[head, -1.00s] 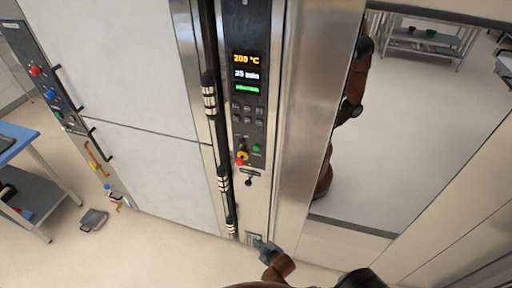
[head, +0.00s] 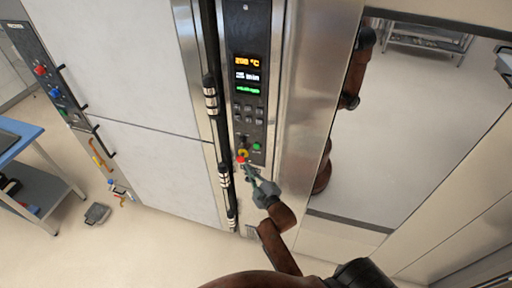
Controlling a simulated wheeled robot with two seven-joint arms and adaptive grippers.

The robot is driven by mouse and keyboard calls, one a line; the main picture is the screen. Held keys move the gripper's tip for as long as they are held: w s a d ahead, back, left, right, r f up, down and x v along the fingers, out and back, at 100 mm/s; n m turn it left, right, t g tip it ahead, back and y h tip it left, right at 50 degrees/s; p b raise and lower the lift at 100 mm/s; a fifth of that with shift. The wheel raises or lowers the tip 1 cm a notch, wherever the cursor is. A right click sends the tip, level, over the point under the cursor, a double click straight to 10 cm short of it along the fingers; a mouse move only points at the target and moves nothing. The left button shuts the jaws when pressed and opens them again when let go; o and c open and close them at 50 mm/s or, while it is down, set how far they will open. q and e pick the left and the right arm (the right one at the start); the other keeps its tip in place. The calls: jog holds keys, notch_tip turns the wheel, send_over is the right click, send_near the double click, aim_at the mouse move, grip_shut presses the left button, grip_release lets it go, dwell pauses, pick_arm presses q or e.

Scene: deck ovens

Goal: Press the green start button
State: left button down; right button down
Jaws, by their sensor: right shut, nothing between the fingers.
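The green button (head: 257,146) is on the lower right of the dark control panel (head: 249,18), below the keypad. A red mushroom button (head: 240,160) with a yellow collar sits just left of it and a little lower. My right gripper (head: 248,169) is shut and empty, its fingertips pointing up at the panel just below these buttons. The tips look close to the red button and lower than the green one. I cannot tell whether they touch the panel. My left gripper is not in view.
A display (head: 248,75) and keypad (head: 249,114) are above the buttons. A long dark vertical handle (head: 219,130) runs left of the panel. A steel post (head: 295,110) stands to its right. A blue-topped table (head: 18,135) is at far left.

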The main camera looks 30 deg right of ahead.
aim_at(257, 146)
jog(key=w+d+b, duration=0.2)
jog(key=w+d, duration=0.3)
jog(key=d, duration=0.1)
jog(key=shift+w+d, duration=0.35)
dwell(0.3)
jog(key=shift+d, duration=0.1)
dwell(1.3)
jog(key=shift+w+d, duration=0.2)
jog(key=shift+w, duration=0.1)
jog(key=shift+w+d, duration=0.3)
jog(key=shift+d, duration=0.05)
dwell(0.8)
jog(key=shift+p, duration=0.3)
jog(key=shift+s+a+p, duration=0.45)
jog(key=shift+s+a, duration=0.15)
jog(key=shift+a, duration=0.05)
